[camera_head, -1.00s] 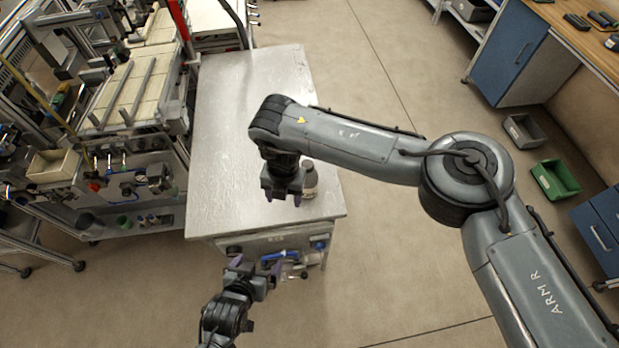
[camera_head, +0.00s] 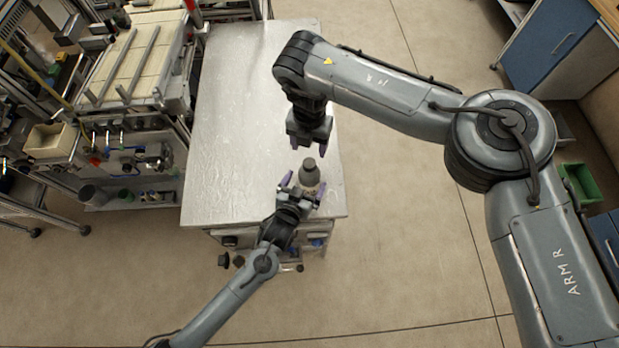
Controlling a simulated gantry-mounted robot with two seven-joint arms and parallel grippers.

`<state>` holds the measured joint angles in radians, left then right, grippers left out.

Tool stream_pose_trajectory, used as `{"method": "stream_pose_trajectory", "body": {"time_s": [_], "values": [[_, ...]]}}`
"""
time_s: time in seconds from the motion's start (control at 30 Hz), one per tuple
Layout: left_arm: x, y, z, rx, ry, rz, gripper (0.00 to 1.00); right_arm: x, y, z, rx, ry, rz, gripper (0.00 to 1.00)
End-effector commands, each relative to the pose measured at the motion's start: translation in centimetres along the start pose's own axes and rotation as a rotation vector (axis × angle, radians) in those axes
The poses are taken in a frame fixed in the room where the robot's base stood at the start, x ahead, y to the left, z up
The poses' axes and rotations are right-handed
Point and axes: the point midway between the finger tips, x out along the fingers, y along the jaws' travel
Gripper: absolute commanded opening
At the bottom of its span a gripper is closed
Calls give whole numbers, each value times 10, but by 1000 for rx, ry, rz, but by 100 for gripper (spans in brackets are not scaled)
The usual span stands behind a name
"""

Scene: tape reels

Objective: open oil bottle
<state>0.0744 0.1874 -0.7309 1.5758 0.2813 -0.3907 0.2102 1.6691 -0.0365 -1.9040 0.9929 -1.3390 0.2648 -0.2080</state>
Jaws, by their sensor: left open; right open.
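The oil bottle (camera_head: 309,176) is a small grey-brown bottle with a dark cap, upright near the front right of the metal table (camera_head: 235,120). My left gripper (camera_head: 302,188) is at the near side of the bottle, its purple-tipped fingers open and spread toward the bottle's sides. I cannot tell whether the fingers touch it. My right gripper (camera_head: 308,149) is open and empty, pointing down just behind and above the bottle cap.
A machine bench with trays (camera_head: 135,65) stands along the left. A green bin (camera_head: 581,186) and a blue cabinet (camera_head: 552,50) are at the right. The left part of the tabletop is clear.

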Motion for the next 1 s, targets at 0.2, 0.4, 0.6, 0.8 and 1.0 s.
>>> {"method": "stream_pose_trajectory", "body": {"time_s": [0.2, 0.4, 0.6, 0.8, 1.0], "values": [[27, 0, -1, 0, 0, 0, 100, 0, 0, 0, 0, 0, 0, 62], [38, 0, 0, 0, -1, 0, 100, 0, 0, 0, 0, 0, 0, 62], [40, 0, 0, -1, -1, 1, 100, 0, 0, 0, 0, 0, 0, 62], [40, 0, 0, -1, -1, 0, 91, 0, 0, 0, 0, 0, 0, 62], [39, 0, 0, -1, -1, 0, 60, 0, 0, 0, 0, 0, 0, 62]]}}
